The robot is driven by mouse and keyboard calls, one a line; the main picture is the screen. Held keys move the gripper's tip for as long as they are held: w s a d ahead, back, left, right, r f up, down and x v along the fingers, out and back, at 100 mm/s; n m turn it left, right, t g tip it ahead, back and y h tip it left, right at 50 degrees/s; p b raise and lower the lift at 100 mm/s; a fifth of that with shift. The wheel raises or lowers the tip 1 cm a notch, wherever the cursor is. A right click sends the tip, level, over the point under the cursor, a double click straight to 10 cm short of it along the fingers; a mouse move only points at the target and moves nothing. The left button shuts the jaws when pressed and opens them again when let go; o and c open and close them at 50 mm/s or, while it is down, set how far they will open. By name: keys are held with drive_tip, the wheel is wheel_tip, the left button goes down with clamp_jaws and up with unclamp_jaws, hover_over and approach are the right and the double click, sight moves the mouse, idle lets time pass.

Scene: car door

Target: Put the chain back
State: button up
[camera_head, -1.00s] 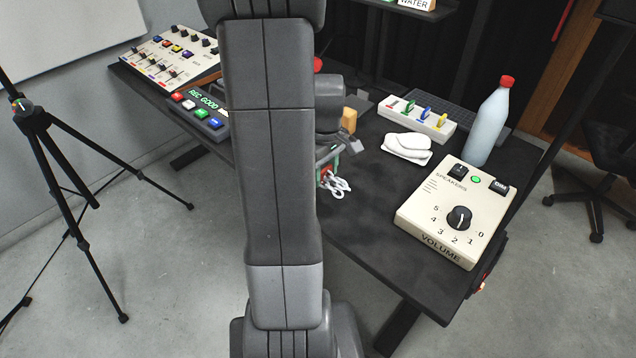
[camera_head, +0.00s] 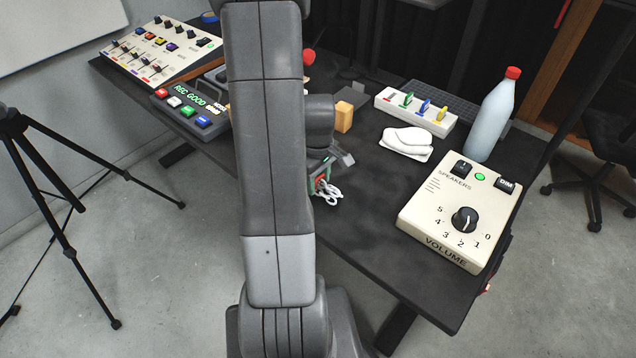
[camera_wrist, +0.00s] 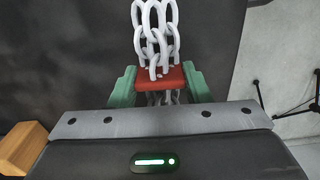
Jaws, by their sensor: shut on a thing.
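A pale grey-white chain (camera_wrist: 153,35) fills the upper middle of the wrist view, hanging in linked loops beside a red piece (camera_wrist: 160,78). My gripper (camera_wrist: 160,88) has green fingers on both sides of the red piece and is shut on it. In the head view the chain (camera_head: 328,193) is a small white bundle just right of my arm, over the front edge of the table. My gripper (camera_head: 319,178) is partly hidden there by my own arm. I cannot tell whether the chain touches the table.
The dark table (camera_head: 365,235) is clear in front of the speakers box (camera_head: 460,215). A white cloth (camera_head: 406,143), a bottle (camera_head: 492,115), a strip with coloured tabs (camera_head: 416,110) and a tan block (camera_head: 343,117) stand behind. A tripod (camera_head: 45,165) is at left.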

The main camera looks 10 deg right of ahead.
sight(318, 178)
drive_tip(key=shift+f, duration=0.65)
drive_tip(key=shift+f, duration=0.15)
drive_tip(key=o, duration=1.2)
drive_tip(key=shift+o, duration=0.2)
wheel_tip(318, 178, up, 12)
drive_tip(key=p, duration=0.1)
drive_tip(key=shift+r, duration=0.2)
